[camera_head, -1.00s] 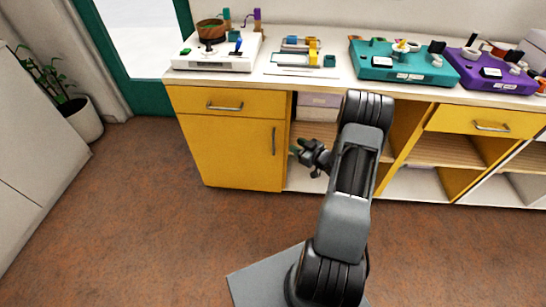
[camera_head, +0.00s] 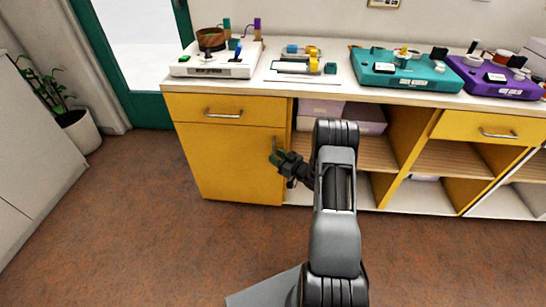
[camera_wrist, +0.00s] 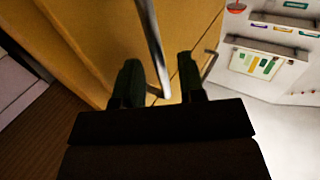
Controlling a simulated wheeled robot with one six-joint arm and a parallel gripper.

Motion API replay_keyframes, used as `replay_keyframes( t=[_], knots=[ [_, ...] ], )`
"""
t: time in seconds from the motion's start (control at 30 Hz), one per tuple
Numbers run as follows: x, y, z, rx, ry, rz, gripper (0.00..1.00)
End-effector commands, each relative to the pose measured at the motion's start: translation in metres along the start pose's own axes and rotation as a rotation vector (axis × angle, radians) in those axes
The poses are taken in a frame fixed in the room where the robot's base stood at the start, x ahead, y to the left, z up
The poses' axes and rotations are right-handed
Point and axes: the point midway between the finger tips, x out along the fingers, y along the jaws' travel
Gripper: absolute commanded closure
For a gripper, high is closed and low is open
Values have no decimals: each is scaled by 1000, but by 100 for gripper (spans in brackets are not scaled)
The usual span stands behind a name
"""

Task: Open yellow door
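The yellow door (camera_head: 228,170) is the front of the left cabinet, below a yellow drawer (camera_head: 222,108), and looks closed. Its vertical metal handle is partly hidden behind my gripper in the head view. My gripper (camera_head: 277,155) is at the door's right edge, by the handle. In the wrist view the silver handle (camera_wrist: 152,45) runs down between the two dark fingers of my gripper (camera_wrist: 160,85). The fingers are apart, with gaps visible on both sides of the handle. The yellow door (camera_wrist: 85,35) fills the upper left of that view.
Open shelves with pale boxes (camera_head: 363,115) are right of the door. The white countertop (camera_head: 300,82) holds a white board (camera_head: 215,62), a teal board (camera_head: 405,75) and a purple board (camera_head: 495,80). A potted plant (camera_head: 75,130) stands at left. The brown floor before the door is clear.

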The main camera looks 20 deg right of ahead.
Motion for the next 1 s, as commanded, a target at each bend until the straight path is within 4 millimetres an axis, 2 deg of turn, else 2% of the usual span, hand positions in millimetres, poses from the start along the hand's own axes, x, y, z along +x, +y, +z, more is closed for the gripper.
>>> replay_keyframes(
  t=[0.2, 0.6, 1.0],
  knots=[
    [18, 0, 1, -1, 0, -1, 63],
    [22, 0, 0, 0, 0, 0, 64],
    [21, 0, 0, 0, 0, 0, 100]
  ],
)
